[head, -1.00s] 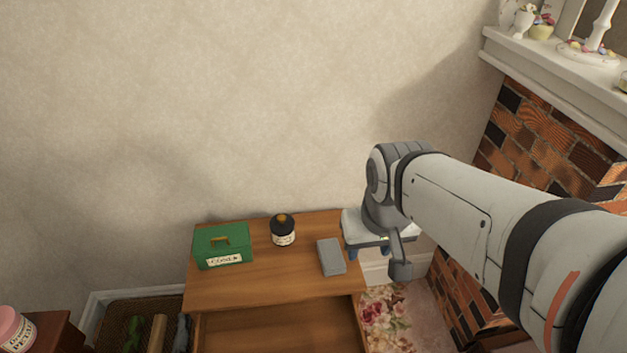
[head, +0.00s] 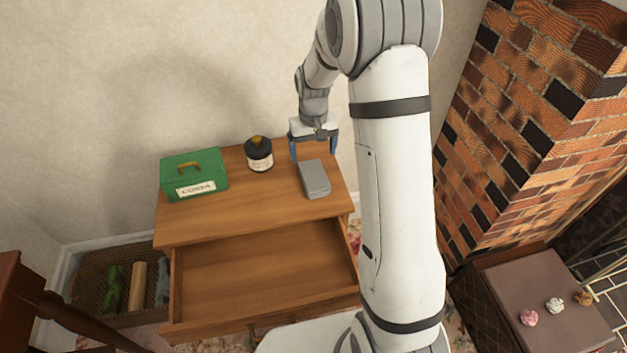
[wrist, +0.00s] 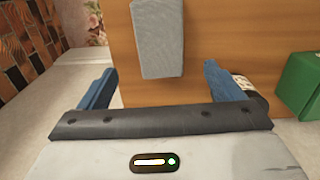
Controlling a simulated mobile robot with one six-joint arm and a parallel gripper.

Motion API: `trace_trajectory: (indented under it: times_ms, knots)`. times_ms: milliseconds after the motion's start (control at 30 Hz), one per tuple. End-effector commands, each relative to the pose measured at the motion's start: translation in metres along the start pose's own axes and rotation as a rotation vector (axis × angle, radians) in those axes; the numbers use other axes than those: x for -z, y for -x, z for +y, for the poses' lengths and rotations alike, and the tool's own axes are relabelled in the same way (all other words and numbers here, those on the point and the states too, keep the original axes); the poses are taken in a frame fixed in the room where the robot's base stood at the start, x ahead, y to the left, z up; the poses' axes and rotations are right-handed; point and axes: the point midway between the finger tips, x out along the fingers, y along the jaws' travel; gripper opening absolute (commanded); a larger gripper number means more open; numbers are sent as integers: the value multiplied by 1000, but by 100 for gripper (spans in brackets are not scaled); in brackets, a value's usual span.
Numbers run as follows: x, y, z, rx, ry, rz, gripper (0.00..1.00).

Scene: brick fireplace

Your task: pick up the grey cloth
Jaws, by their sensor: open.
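The grey cloth (head: 315,179) looks like a flat rectangular block and lies on the right part of the wooden dresser's top (head: 220,218). It also shows in the wrist view (wrist: 158,38), top centre, in line with the gap between my fingers. My gripper (head: 314,158) is open, with blue fingers apart, just behind the cloth in the head view. In the wrist view my gripper (wrist: 160,72) has nothing between its fingers. I cannot tell its exact height above the dresser top.
A green box (head: 195,174) and a dark jar (head: 258,154) stand left of the cloth. The dresser's drawer (head: 260,275) is open and empty. A basket (head: 95,300) holds several things at the lower left. The brick fireplace (head: 540,110) is at the right.

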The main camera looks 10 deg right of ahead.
Motion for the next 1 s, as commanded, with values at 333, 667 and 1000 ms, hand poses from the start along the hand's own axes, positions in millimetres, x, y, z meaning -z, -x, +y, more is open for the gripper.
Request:
trace_trajectory:
  times_ms: [333,667,1000]
  knots:
    - [6,-41,1,1,1,-8,87]
    - [8,-83,-1,1,1,-9,87]
    - [9,-92,0,0,0,-6,86]
